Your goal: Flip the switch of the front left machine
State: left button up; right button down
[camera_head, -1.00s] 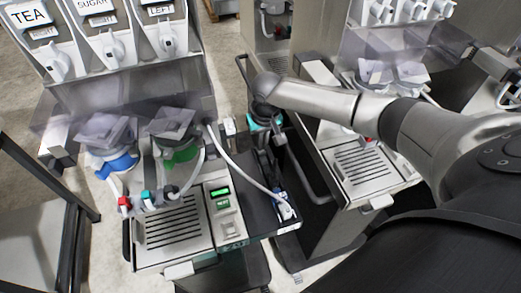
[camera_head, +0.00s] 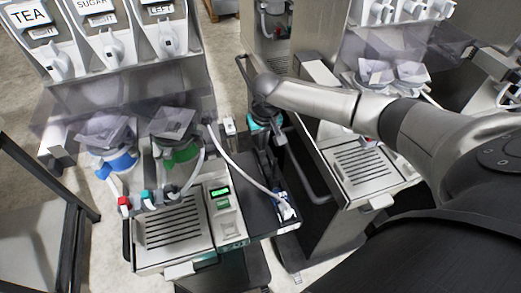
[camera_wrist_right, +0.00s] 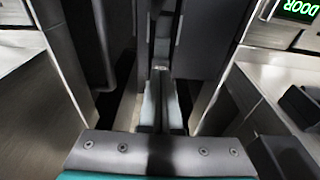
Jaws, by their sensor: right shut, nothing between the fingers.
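The front left machine (camera_head: 172,228) stands at the left of the head view, with a slotted drip tray and a narrow control panel (camera_head: 225,215). The panel carries green-lit displays (camera_head: 219,191). Below them is a pale part that may be the switch; its position is too small to tell. My right gripper (camera_head: 279,182) points down beside the machine's right edge, apart from the panel. Its fingers are shut and empty, as the right wrist view (camera_wrist_right: 161,103) shows. My left gripper is not in view.
A white hose (camera_head: 240,167) arches over the machine's dark right side, close to my gripper. A second machine (camera_head: 362,172) stands to the right, across a narrow gap. A dark frame (camera_head: 70,235) is at the far left.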

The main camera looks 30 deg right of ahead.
aim_at(262, 153)
jog(key=shift+f+b, duration=0.35)
jog(key=shift+f, duration=0.45)
dwell(0.4)
notch_tip(262, 153, up, 7)
jog(key=p, duration=0.8)
jog(key=shift+p, duration=0.4)
